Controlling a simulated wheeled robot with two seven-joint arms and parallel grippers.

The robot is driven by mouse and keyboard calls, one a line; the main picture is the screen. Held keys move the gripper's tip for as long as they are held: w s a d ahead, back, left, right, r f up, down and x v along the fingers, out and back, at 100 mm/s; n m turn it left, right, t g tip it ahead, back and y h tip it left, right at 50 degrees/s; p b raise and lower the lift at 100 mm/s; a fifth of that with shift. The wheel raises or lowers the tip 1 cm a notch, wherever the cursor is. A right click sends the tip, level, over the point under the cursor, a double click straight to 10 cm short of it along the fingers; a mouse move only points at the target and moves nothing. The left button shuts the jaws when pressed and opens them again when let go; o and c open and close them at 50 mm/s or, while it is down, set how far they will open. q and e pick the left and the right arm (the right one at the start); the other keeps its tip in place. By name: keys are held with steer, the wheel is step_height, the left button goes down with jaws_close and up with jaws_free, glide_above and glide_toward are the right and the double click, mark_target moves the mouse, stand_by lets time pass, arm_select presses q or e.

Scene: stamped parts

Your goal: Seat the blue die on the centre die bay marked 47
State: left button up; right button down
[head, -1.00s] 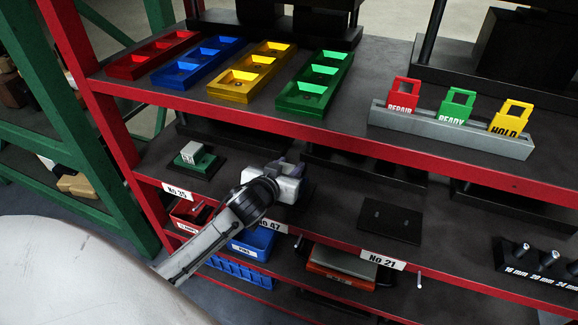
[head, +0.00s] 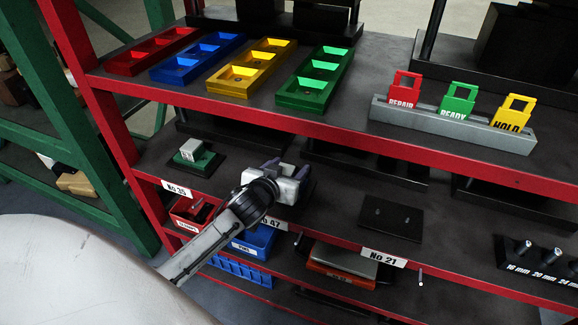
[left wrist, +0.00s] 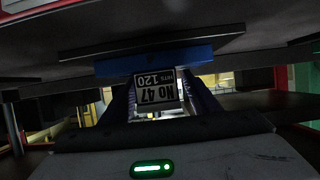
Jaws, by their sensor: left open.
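The blue die (left wrist: 190,66) shows in the left wrist view, upside down in the picture, as a blue slab with a grey block carrying a "No 47" and "120" label. Its slab appears to lie against a dark plate (left wrist: 80,53); whether it is fully down on the pins is hidden. In the head view only its pale top (head: 284,169) shows, above the centre bay's No 47 shelf label (head: 274,222). My left gripper (head: 287,170) is open, with its fingers standing on both sides of the block. My right gripper is not in view.
A green die (head: 196,159) sits on the left bay, above No 35. The right bay plate (head: 392,219), above No 21, is empty with small pins. The red upper shelf edge (head: 340,142) overhangs behind. Coloured trays and a tag rack (head: 450,127) stand on it.

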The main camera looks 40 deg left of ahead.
arm_select(q)
steer(key=p+v, duration=0.1)
steer(key=v, duration=0.9)
steer(key=shift+s+r, duration=0.15)
steer(key=shift+r, duration=0.1)
steer(key=s+d+f+m+g+h, duration=0.1)
steer(key=s+d+f+m+g, duration=0.2)
steer(key=s, duration=0.5)
steer(key=s+d+f+g+h, duration=0.1)
steer(key=s+d+f+g, duration=0.15)
steer(key=s+d, duration=0.35)
steer(key=s+d+f+m+g+h, duration=0.1)
steer(key=s+d+f+m+g, duration=0.2)
steer(key=s, duration=0.6)
steer(key=w+d+f+n+t+h, duration=0.1)
steer(key=w+d+f+t, duration=0.3)
steer(key=f, duration=0.6)
steer(key=shift+w+d+f+h, duration=0.25)
steer(key=shift+d+f+h, duration=0.25)
steer(key=shift+h, duration=0.4)
steer(key=shift+r, duration=0.1)
